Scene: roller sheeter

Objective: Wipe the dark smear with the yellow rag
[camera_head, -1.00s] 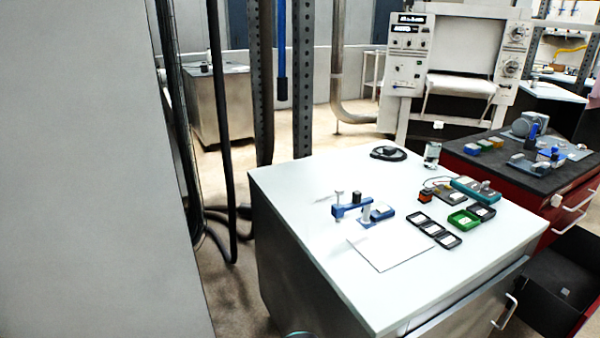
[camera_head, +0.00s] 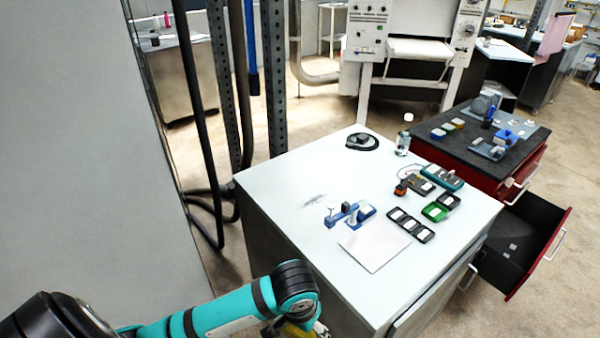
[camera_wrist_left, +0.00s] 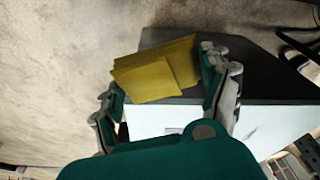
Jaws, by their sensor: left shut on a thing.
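The yellow rag (camera_wrist_left: 158,74) is folded and held between the fingers of my left gripper (camera_wrist_left: 165,82) in the left wrist view. In the head view only a bit of yellow rag (camera_head: 297,330) shows at the bottom edge, below my left wrist. There the gripper is mostly hidden or out of frame, by the near left side of the white-topped cabinet (camera_head: 290,185). A faint dark smear (camera_head: 315,200) lies on the white top, left of centre, behind the blue clamp-like tool. The rag is apart from the smear. My right gripper is not in view.
On the top stand a blue tool (camera_head: 345,214), a white sheet (camera_head: 375,244), black trays (camera_head: 410,225), a green tray (camera_head: 434,211) and a black disc (camera_head: 362,142). A red cabinet's open drawer (camera_head: 515,235) is at right. A grey wall (camera_head: 70,150) fills the left. The top's left part is clear.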

